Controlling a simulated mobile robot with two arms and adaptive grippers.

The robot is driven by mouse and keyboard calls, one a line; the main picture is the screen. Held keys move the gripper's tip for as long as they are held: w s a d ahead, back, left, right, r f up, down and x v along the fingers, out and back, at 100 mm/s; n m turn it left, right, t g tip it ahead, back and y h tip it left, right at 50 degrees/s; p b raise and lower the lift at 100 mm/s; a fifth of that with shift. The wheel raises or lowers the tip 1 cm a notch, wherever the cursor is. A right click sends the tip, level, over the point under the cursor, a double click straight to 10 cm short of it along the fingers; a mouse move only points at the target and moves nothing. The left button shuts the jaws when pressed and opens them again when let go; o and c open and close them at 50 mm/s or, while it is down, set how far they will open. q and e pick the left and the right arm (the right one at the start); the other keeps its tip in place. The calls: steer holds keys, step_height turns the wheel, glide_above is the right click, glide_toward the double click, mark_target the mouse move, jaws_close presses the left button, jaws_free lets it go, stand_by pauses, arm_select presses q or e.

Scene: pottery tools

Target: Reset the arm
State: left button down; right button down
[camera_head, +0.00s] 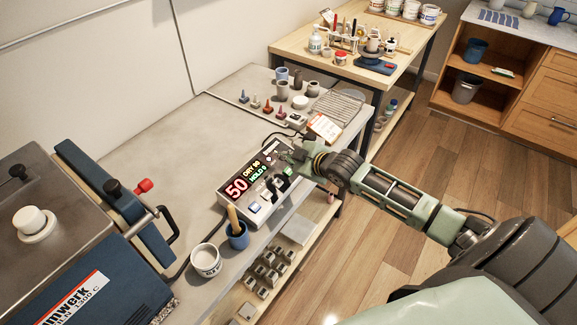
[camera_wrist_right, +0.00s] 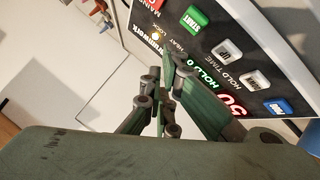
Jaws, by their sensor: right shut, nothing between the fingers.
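My right arm reaches in from the right in the head view. Its gripper (camera_head: 272,187) is over the front panel of a white and black kiln controller (camera_head: 235,205). In the right wrist view the gripper (camera_wrist_right: 168,60) is shut and empty, with its tips close to the panel near the green START button (camera_wrist_right: 197,20). I cannot tell whether the tips touch the panel. The display reads 50 in red and HOLD 0 in green. My left gripper is not in view.
A white cup (camera_head: 206,262) and a blue cup (camera_head: 238,238) with a wooden handle stand left of the controller. A blue kiln (camera_head: 115,285) is at lower left. Cones, small jars and a wire rack (camera_head: 340,108) are behind. The grey table's left part (camera_head: 150,135) is clear.

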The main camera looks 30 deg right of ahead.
steer(key=shift+s+d+r+p, duration=0.1)
steer(key=shift+s+r+p, duration=0.15)
steer(key=shift+r+p, duration=0.55)
